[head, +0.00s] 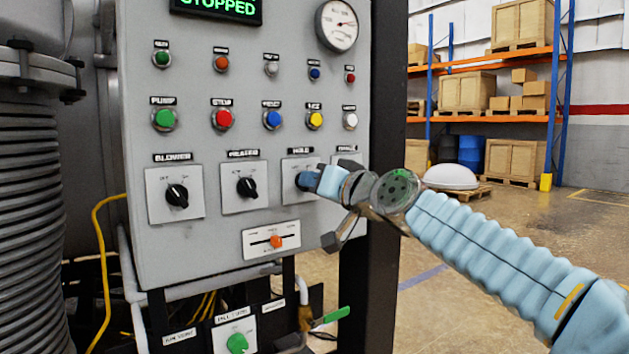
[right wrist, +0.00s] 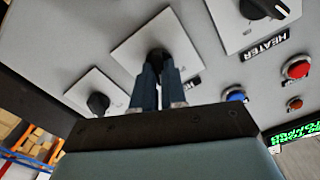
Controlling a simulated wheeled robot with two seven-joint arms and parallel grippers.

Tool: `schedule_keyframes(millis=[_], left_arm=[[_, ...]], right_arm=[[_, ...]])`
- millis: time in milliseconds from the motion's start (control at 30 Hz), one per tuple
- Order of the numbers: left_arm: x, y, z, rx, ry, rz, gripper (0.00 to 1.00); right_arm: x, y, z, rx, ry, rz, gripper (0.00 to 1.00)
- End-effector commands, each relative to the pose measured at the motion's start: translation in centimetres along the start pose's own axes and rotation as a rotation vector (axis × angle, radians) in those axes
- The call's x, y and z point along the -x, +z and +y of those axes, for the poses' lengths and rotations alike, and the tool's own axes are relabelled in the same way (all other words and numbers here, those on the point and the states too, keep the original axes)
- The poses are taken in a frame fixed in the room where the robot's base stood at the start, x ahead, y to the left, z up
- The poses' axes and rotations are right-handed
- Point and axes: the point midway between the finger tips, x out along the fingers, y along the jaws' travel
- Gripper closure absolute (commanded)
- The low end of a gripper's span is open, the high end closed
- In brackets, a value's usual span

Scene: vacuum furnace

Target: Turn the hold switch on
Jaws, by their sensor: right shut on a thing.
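The hold switch (head: 297,166) is a knob on a square white plate, third in the row of rotary switches on the grey control panel. My right gripper (head: 306,180) reaches in from the right and is shut on its knob, mostly hiding it. In the right wrist view the dark fingers (right wrist: 160,75) close around the black knob of the hold switch plate (right wrist: 127,48). The knob's exact angle is hidden by the fingers. My left gripper is not in view.
The blower switch (head: 177,195) and heater switch (head: 247,187) are to the left. Another switch (right wrist: 98,103), partly hidden in the head view, sits beside hold. Buttons are above, an orange-knobbed slider (head: 277,241) is below, and a green-handled valve (head: 336,314) is lower. The display reads STOPPED.

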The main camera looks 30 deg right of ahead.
Motion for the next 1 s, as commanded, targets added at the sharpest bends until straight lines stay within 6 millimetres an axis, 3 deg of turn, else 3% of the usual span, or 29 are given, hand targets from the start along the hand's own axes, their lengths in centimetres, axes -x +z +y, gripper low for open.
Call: schedule_keyframes(millis=[767, 800, 933, 1000], left_arm=[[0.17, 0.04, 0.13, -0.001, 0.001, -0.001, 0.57], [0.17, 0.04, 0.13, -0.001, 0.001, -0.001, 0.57], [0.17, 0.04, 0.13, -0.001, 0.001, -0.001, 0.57], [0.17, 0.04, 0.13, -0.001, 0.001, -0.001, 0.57]], right_arm=[[0.00, 0.05, 0.07, -0.106, 0.000, -0.001, 1.00], [0.00, 0.05, 0.07, -0.106, 0.000, -0.001, 0.84], [0.00, 0.03, 0.07, -0.105, 0.000, -0.001, 0.64], [0.00, 0.03, 0.06, -0.104, 0.000, -0.001, 0.63]])
